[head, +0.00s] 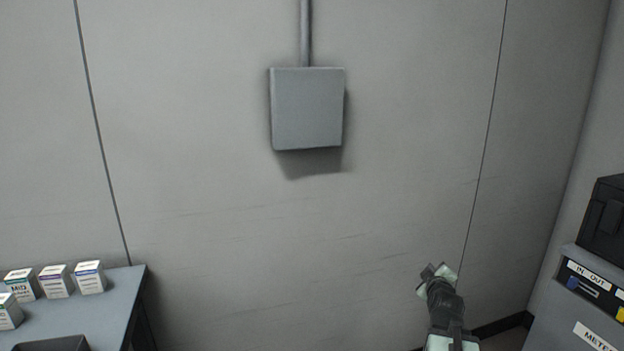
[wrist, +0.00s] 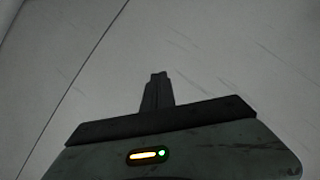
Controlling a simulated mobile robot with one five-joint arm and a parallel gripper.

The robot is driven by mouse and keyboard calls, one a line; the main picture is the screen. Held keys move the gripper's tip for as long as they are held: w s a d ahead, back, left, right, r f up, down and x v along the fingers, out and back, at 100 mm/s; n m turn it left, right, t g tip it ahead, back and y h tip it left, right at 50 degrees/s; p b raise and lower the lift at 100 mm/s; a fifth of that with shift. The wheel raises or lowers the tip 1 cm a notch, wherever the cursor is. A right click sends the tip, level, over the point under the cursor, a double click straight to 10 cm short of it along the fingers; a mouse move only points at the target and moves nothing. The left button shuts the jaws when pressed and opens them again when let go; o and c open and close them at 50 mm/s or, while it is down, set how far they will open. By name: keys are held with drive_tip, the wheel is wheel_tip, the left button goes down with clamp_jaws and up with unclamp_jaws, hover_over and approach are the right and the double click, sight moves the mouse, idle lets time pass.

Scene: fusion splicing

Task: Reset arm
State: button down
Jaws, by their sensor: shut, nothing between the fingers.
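My gripper (head: 433,270) is at the lower right in the head view, raised in front of the bare grey wall (head: 220,220). In the wrist view my gripper (wrist: 158,78) points at the wall, its dark fingers together with nothing between them. A small panel on my wrist shows an orange bar and a green dot. My gripper touches nothing that I can see.
A grey table (head: 110,310) at the lower left bears several small white boxes (head: 56,281) and a dark tray (head: 55,344). A grey cabinet (head: 570,320) with a black case (head: 606,220) stands at the right. A grey wall box (head: 307,108) hangs above. The space between is free.

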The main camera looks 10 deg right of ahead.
drive_tip(key=w+a+f+g+y, duration=0.1)
drive_tip(key=a+f+y, duration=0.1)
drive_tip(key=a+f, duration=0.35)
drive_tip(key=w+a+f+g+y, duration=0.1)
drive_tip(key=a+f+g+y, duration=0.1)
drive_tip(key=a, duration=0.6)
drive_tip(key=s+a+f+m+g+y, duration=0.1)
drive_tip(key=s+a+f+m+g, duration=0.2)
drive_tip(key=a, duration=0.5)
drive_tip(key=s+a+f+g+y, duration=0.1)
drive_tip(key=s+a+f+g, duration=0.2)
drive_tip(key=s+a, duration=0.4)
drive_tip(key=s+a+f+m+g+y, duration=0.1)
drive_tip(key=s+a+f+m+g, duration=0.2)
drive_tip(key=a, duration=0.7)
wheel_tip(320, 180, up, 34)
drive_tip(key=s+n+g+p, duration=0.1)
drive_tip(key=p, duration=3.3)
drive_tip(key=shift+a+f, duration=0.2)
